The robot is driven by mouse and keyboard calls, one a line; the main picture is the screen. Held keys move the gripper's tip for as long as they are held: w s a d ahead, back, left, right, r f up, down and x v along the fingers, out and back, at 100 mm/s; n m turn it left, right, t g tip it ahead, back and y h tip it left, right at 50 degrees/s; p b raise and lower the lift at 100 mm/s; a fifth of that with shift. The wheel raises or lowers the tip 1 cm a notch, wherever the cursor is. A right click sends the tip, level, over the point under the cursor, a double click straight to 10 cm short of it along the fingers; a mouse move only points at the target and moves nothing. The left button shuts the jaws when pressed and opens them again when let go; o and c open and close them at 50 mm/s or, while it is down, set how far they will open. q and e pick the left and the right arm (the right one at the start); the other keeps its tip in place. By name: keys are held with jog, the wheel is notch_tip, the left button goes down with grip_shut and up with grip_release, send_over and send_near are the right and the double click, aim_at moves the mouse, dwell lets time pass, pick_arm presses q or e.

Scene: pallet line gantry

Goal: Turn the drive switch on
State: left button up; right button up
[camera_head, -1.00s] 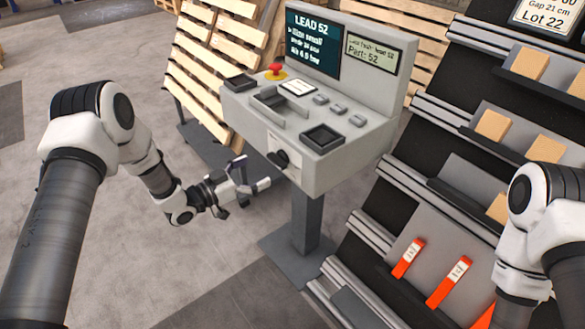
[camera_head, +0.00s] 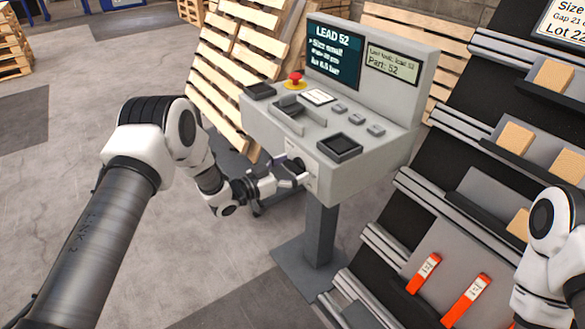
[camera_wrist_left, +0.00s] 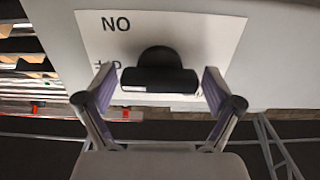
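The drive switch is a black knob with a bar-shaped handle on a white label plate on the console's front face. It shows in the left wrist view (camera_wrist_left: 158,74), its bar lying level across the picture. The plate (camera_wrist_left: 215,35) bears the letters "NO"; other lettering is partly hidden behind the knob. My left gripper (camera_head: 297,174) is at the console front, right at the knob. In the left wrist view its fingers (camera_wrist_left: 158,90) are open, one on each side of the bar, with a small gap on both sides. My right gripper is out of view.
The grey console (camera_head: 350,182) stands on a post, with a red emergency button (camera_head: 295,78), trays, small buttons and two screens on top. A sloped rack (camera_head: 470,190) with blocks and orange-red pieces stands to the right. Wooden pallets (camera_head: 225,75) lean behind.

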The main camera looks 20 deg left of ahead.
pick_arm(q)
jog(key=c, duration=0.6)
jog(key=shift+m, duration=0.3)
jog(key=m+b, duration=0.2)
jog(key=m, duration=0.4)
jog(key=shift+b, duration=0.3)
jog(key=m+b, duration=0.2)
jog(key=m, duration=0.4)
jog(key=shift+f+m+b, duration=0.1)
jog(key=shift+m+b, duration=0.2)
jog(key=shift+b, duration=0.1)
jog(key=m+b, duration=0.2)
jog(key=m, duration=0.2)
jog(key=shift+m, duration=0.4)
jog(key=shift+b, duration=0.3)
